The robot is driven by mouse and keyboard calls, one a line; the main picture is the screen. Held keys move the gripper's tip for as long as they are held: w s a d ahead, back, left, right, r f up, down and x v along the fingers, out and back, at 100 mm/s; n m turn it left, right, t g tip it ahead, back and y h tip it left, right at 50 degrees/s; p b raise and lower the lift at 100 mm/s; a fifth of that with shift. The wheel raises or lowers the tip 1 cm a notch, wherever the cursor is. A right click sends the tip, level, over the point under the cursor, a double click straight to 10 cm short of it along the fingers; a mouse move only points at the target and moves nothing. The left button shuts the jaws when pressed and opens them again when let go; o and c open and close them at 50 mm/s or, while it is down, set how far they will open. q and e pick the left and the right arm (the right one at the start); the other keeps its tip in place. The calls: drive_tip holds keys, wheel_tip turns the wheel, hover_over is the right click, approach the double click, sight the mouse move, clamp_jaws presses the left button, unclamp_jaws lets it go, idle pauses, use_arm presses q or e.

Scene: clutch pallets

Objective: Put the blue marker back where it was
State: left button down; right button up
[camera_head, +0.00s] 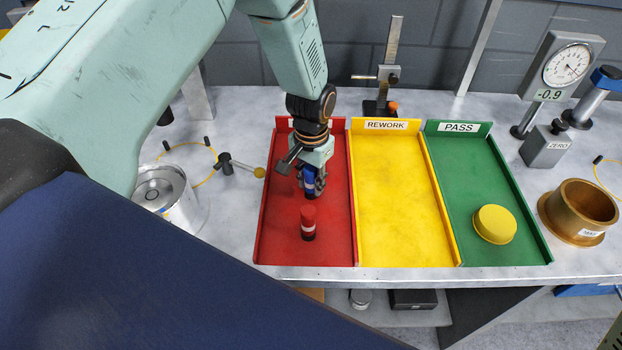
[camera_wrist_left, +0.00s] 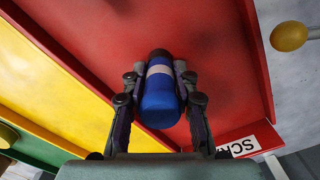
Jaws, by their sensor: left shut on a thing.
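The blue marker (camera_wrist_left: 160,97) is a short blue cylinder with a pale band and a dark end. My left gripper (camera_head: 312,182) is shut on it, with one finger on each side in the left wrist view (camera_wrist_left: 160,85). In the head view the marker (camera_head: 310,186) points downward over the red tray (camera_head: 275,235). I cannot tell whether its lower end touches the tray floor. A red marker (camera_head: 308,222) with a black lower end stands in the red tray, nearer the front edge than the blue marker. My right gripper is not in view.
The yellow REWORK tray (camera_head: 400,200) is empty. The green PASS tray (camera_head: 483,170) holds a yellow round piece (camera_head: 494,224). A height gauge (camera_head: 385,75) stands behind the trays. A brass cup (camera_head: 580,212) is at right, and a metal cylinder (camera_head: 170,195) at left.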

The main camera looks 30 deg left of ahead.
use_arm(q)
drive_tip(key=shift+f, duration=0.2)
drive_tip(key=c, duration=1)
unclamp_jaws()
drive_tip(key=shift+d, duration=0.15)
drive_tip(key=shift+c, duration=0.2)
drive_tip(key=shift+r, duration=0.3)
wheel_tip(320, 180, up, 12)
drive_tip(key=shift+w+f+b, duration=0.1)
drive_tip(key=shift+b, duration=0.35)
